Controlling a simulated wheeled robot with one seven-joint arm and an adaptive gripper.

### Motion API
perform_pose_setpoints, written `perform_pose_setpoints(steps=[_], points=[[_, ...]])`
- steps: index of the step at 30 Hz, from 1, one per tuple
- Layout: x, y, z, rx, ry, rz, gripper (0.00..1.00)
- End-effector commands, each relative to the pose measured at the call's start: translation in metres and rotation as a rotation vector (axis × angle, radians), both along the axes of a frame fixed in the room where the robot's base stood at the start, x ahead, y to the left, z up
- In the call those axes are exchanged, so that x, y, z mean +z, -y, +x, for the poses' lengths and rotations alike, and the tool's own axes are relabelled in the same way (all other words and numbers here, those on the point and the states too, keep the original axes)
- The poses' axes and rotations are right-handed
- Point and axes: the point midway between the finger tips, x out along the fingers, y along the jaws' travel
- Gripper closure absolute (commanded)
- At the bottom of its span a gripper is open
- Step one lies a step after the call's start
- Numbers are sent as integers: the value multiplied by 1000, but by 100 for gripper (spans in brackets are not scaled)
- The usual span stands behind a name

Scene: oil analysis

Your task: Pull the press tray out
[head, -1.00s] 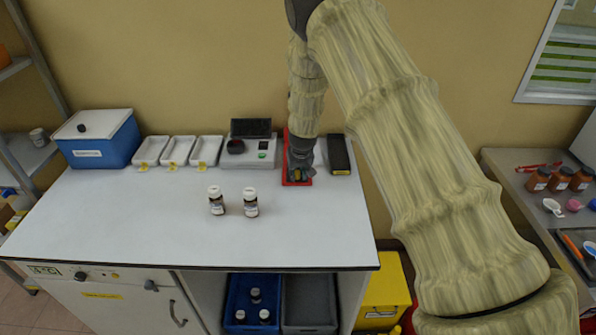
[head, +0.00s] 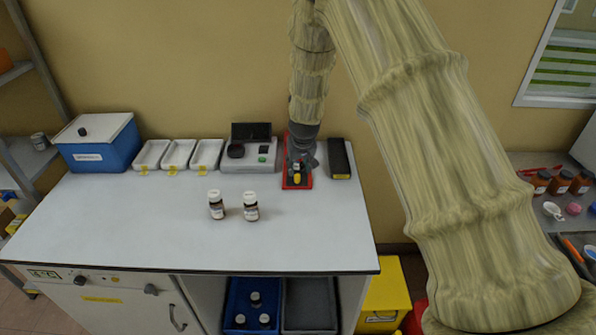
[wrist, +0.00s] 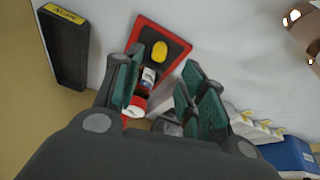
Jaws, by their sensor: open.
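The press is a red-rimmed unit (head: 289,183) at the back right of the white bench. In the wrist view its red frame (wrist: 183,42) surrounds a dark inner part (wrist: 172,37) with a yellow oval piece (wrist: 159,51). I cannot tell from these views whether the dark part is the tray. My gripper (head: 301,160) is over the rear of the press, pointing down. In the wrist view my gripper (wrist: 160,85) is open, its teal-padded fingers apart. A small labelled piece (wrist: 148,77) and a red part (wrist: 136,104) show between them. The fingers hide some of the press.
A long black tray (head: 339,160) stands close to the press's right. A grey instrument (head: 262,168) is close on its left, with white trays (head: 207,154) and a blue box (head: 105,150) beyond.

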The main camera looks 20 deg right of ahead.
Motion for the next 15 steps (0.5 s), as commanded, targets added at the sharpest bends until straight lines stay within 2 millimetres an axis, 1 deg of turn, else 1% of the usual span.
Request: perform_pose_setpoints(steps=[1,6,10,15], points=[[8,0,-3,0,2,0,59],[27,-1,-11,0,0,0,59],[36,-2,-15,0,0,0,59],[39,-2,-17,0,-2,0,59]])
